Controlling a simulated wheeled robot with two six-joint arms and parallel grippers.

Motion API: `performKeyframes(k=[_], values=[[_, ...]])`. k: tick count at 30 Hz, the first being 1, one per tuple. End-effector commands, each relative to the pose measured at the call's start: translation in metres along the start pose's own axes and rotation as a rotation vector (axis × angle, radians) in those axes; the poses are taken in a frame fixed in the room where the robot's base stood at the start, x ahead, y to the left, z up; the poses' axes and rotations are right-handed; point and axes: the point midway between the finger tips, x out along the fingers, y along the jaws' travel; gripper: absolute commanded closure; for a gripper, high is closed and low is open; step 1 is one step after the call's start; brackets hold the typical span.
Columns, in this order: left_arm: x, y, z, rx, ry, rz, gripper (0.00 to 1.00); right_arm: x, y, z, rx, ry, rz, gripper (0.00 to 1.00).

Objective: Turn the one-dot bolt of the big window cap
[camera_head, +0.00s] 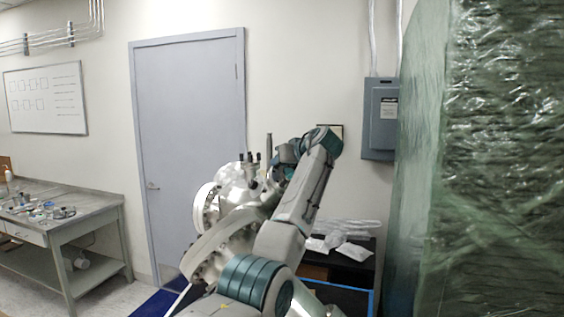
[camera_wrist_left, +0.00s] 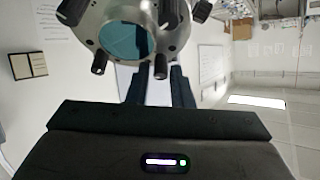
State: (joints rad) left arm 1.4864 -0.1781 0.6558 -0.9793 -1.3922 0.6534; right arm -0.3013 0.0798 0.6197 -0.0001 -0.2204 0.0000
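In the left wrist view, a round metal window cap (camera_wrist_left: 182,36) with a blue-green pane fills the top middle. Several dark bolts stick out around its rim. One bolt (camera_wrist_left: 160,65) lies in line with the gap between the fingers of my left gripper (camera_wrist_left: 159,74). The fingers are apart; contact with the bolt cannot be told. No dot marks can be made out. In the head view, the metal vacuum chamber (camera_head: 238,190) stands at center, with dark bolts on top, partly hidden by my arm. My left gripper's fingers are not clear there. My right gripper is not in view.
A large green, plastic-wrapped block (camera_head: 490,160) fills the right side. A black cart (camera_head: 350,270) with clear plastic bags (camera_head: 355,251) stands behind my arm. A steel workbench (camera_head: 75,214) with small parts is at the left, and a closed grey door (camera_head: 190,140) is behind.

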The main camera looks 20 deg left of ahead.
Motion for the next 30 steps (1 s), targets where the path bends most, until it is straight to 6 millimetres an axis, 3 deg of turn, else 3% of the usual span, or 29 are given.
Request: performKeyframes(k=[1, 3, 16, 30], values=[[0.0, 0.0, 0.0, 0.0, 0.0, 0.0, 0.91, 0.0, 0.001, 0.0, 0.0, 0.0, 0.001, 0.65], [0.0, 0.0, 0.0, 0.0, 0.0, 0.0, 1.0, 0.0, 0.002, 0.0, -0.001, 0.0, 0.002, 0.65], [0.0, 0.0, 0.001, 0.058, 0.001, 0.031, 1.0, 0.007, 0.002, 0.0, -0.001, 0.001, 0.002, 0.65], [0.001, -0.003, 0.0, 0.401, 0.001, 0.2, 1.0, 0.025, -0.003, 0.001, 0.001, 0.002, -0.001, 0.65]])
